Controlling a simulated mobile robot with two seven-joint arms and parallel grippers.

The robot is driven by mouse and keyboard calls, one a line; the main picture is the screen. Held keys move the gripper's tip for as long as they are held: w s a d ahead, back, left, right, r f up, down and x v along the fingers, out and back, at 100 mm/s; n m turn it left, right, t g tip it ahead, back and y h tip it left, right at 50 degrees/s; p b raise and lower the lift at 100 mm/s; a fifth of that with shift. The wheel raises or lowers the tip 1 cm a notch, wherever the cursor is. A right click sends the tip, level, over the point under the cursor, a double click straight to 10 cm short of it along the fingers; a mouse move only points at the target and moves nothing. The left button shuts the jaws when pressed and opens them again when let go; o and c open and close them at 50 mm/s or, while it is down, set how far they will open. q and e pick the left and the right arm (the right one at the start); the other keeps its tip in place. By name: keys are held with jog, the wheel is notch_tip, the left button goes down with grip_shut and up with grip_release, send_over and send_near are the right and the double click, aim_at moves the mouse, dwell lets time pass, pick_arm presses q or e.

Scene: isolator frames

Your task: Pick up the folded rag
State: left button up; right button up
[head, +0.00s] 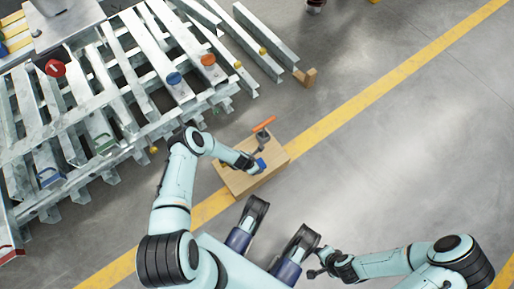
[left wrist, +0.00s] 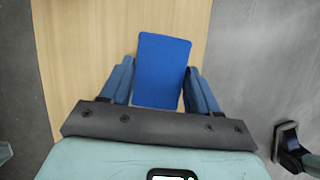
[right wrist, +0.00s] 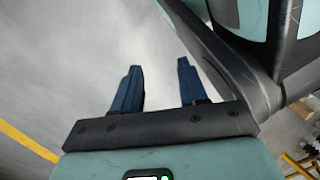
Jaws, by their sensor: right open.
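The folded rag (left wrist: 162,68) is a flat blue rectangle over the wooden top of a box in the left wrist view. It also shows as a small blue patch in the head view (head: 261,164). My left gripper (left wrist: 160,82) is at the rag, one finger along each side. The fingers look flush with its edges, but whether they press on it I cannot tell. Whether the rag touches the wood is also unclear. My right gripper (right wrist: 158,75) is open and empty, away from the box, above bare floor.
The wooden box (head: 238,182) stands on the floor by a yellow line (head: 335,117). An orange-ended dark item (head: 264,124) is at its far side. A metal roller or slat frame (head: 110,100) with coloured round parts fills the upper left. The floor at right is clear.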

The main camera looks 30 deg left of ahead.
pick_arm(q)
jog(key=shift+r, duration=0.1)
pick_arm(e)
jog(key=shift+w+r, duration=0.1)
jog(key=w+a+r+t+p, duration=0.1)
jog(key=w+r+t+p, duration=0.25)
jog(key=w+r, duration=0.35)
pick_arm(q)
notch_tip(320, 180, up, 20)
jog(key=p, duration=0.3)
jog(key=shift+p, duration=0.4)
pick_arm(e)
jog(key=s+a+r+g, duration=0.2)
jog(key=s+a+r, duration=0.1)
jog(key=s, duration=0.2)
jog(key=shift+s+n+y, duration=0.2)
jog(key=shift+n+y, duration=0.2)
